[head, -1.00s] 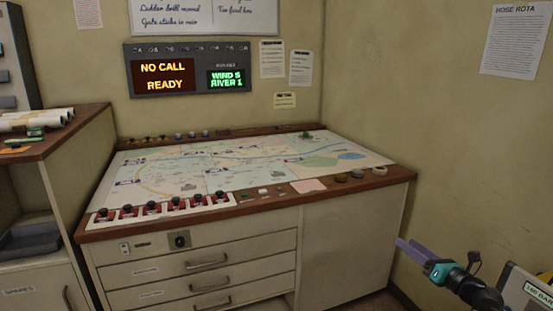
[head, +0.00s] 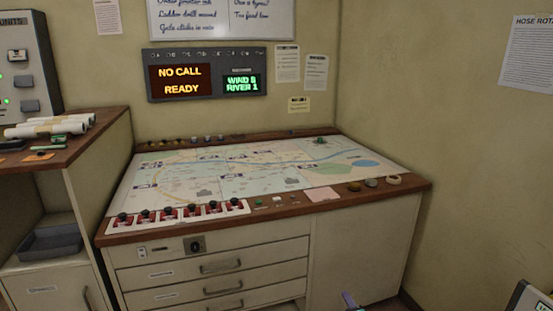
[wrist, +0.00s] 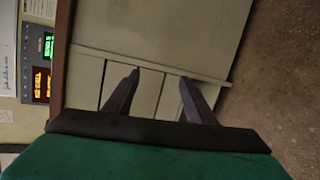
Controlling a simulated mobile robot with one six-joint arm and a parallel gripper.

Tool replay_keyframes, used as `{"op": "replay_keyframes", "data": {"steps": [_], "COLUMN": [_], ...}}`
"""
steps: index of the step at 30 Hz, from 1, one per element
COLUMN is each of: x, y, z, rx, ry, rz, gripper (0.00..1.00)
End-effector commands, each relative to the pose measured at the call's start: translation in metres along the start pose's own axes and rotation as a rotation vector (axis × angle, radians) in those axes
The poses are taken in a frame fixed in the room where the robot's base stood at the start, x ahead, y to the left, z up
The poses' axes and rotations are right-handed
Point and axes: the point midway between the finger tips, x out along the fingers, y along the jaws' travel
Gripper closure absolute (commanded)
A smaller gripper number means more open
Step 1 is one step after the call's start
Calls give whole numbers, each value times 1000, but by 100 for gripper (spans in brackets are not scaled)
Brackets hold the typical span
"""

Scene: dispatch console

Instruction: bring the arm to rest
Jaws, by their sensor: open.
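My gripper shows in the wrist view (wrist: 160,85) with its two dark purple fingers apart and nothing between them. Beyond the fingers is the pale front of the console cabinet, seen turned on its side. In the head view only the purple tip of my gripper (head: 349,301) shows at the bottom edge, in front of the cabinet's lower right part. The rest of the arm is out of that view. The console (head: 370,240) has a map top (head: 250,170) with a wooden rim.
Drawers (head: 222,267) on the console's left front are shut. A row of red switches (head: 180,212) lines the front left rim. A side cabinet (head: 95,185) with rolled papers (head: 50,125) stands at left. A display panel (head: 207,75) hangs behind. Bare floor (wrist: 270,110) shows in the wrist view.

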Motion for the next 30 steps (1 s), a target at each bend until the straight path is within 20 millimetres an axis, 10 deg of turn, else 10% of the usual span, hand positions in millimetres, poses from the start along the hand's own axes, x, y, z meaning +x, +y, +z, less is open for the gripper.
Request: {"op": "replay_keyframes", "data": {"steps": [18,30], "x": [-107,-231], "y": [-231,-317], "z": [-100,-138], "rx": [666,1035], "ry": [-328,-713], "rz": [-711,-1133], "gripper": [49,49]}}
